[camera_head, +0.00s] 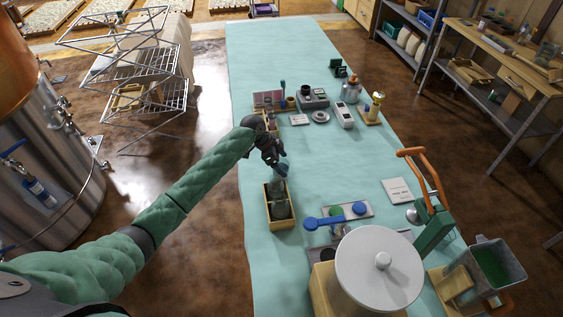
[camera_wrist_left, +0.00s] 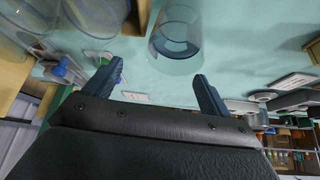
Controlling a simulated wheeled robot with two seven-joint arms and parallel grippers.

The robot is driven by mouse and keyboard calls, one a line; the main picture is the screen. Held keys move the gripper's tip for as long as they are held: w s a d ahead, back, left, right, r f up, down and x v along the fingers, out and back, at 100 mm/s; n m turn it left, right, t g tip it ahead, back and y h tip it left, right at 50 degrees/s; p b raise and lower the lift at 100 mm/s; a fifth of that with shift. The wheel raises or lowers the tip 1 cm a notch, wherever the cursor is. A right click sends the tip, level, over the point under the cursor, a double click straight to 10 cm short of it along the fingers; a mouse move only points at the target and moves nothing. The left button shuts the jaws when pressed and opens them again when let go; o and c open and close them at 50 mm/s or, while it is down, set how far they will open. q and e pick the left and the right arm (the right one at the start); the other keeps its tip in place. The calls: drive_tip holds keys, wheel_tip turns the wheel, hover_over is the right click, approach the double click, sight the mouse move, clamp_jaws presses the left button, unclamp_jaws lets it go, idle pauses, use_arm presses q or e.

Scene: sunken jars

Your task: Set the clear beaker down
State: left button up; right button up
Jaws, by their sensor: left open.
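My left gripper (camera_head: 281,169) is in the middle of the head view, over the far end of a small wooden box. It is open: the left wrist view shows its two blue-grey fingers (camera_wrist_left: 158,72) spread with nothing between them. The clear beaker (camera_wrist_left: 177,38) shows just beyond the fingertips in that view, apart from them. In the head view, a clear glass shape (camera_head: 277,186) just below the gripper looks like this beaker, partly hidden by the fingers. Whether it stands in the box or behind it, I cannot tell. My right gripper is not in view.
The wooden box (camera_head: 268,215) holds dark glass jars. A large white round lid (camera_head: 379,268) is in front. Small instruments (camera_head: 313,98) stand farther back. The far table (camera_head: 275,50) is clear.

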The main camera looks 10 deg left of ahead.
use_arm(q)
drive_tip(key=b+v, duration=0.4)
drive_tip(key=v, duration=0.9)
drive_tip(key=shift+d, duration=0.2)
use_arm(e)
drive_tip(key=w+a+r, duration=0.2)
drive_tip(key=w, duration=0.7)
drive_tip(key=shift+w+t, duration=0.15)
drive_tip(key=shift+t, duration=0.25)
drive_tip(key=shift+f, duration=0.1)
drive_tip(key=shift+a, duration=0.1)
